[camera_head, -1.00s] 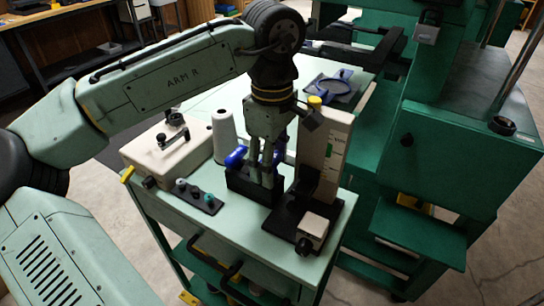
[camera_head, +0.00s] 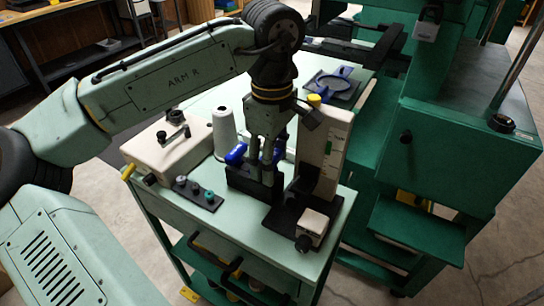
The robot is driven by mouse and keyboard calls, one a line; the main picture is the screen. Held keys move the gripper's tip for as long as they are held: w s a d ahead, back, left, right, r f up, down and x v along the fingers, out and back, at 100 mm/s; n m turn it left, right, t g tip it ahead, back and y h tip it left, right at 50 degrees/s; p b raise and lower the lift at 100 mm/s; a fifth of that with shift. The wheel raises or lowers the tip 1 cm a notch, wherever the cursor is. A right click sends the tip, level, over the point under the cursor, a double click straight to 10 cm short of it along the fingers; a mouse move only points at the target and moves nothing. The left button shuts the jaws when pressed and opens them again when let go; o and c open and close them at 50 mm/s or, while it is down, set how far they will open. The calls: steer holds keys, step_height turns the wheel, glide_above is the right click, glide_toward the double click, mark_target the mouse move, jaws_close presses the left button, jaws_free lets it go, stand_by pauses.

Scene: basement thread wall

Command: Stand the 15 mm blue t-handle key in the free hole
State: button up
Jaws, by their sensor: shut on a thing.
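My gripper (camera_head: 266,172) points down over a black holder block (camera_head: 240,180) on the pale green cart top. Its fingers are shut at the block, but what lies between them is mostly hidden by the fingers. A blue handle (camera_head: 236,153) shows just left of the fingers, at the block's upper edge. Another bit of blue shows to the right, behind the fingers. I cannot tell which blue part belongs to the 15 mm key. The holes in the block are hidden by the gripper.
A beige upright instrument (camera_head: 333,150) on a black base stands close to the right of my gripper. A white thread cone (camera_head: 224,132), a beige box (camera_head: 165,150) and a black strip with knobs (camera_head: 197,193) stand to the left.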

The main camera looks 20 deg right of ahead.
steer(key=shift+f, duration=0.2)
steer(key=shift+f+b, duration=0.4)
steer(key=shift+f, duration=0.2)
steer(key=o, duration=1.5)
